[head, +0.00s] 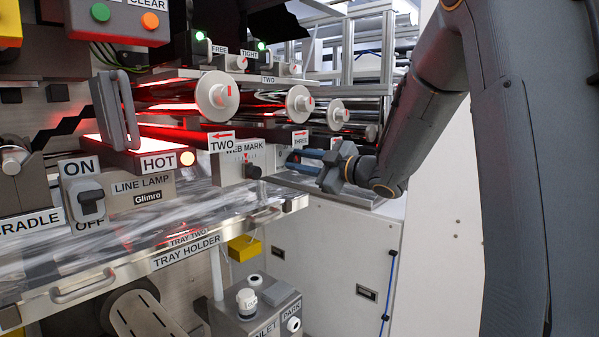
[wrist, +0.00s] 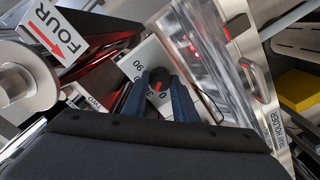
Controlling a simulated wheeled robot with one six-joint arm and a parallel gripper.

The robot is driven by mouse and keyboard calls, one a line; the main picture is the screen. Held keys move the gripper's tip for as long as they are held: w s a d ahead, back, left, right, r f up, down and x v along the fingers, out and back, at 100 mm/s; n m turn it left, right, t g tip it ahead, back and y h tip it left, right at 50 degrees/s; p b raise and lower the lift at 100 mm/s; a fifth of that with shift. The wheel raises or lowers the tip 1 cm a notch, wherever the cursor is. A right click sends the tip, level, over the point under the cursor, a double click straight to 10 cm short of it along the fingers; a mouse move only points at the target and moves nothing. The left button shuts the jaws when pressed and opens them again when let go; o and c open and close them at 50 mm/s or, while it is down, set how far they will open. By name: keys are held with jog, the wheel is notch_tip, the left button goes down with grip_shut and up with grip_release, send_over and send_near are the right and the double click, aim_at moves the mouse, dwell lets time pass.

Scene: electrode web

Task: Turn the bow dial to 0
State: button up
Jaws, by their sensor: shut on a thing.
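The bow dial (wrist: 158,76) is a dark knob with a red mark on a white plate (wrist: 137,55) with printed numbers, seen in the wrist view. My gripper (wrist: 160,80) has its two blue fingers on either side of the knob and is shut on it. Some of the numbers show around the fingers, but the fingers cover part of the scale, so I cannot tell exactly which number the mark meets.
White rollers (head: 217,96) with red marks stand above my gripper, with arrow signs close by. The tray holder (head: 186,252) with its metal rail is at lower left. A white cabinet (head: 330,235) stands below my gripper. The FOUR sign (wrist: 52,30) is near my wrist.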

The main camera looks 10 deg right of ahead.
jog(key=n+b, duration=0.3)
jog(key=shift+f, duration=0.15)
jog(key=shift+n+b, duration=1.3)
jog(key=shift+b, duration=0.15)
jog(key=o, duration=1)
jog(key=shift+o, duration=0.2)
jog(key=b+v, duration=0.1)
jog(key=v, duration=0.6)
jog(key=shift+s+d, duration=0.25)
jog(key=shift+s, duration=0.05)
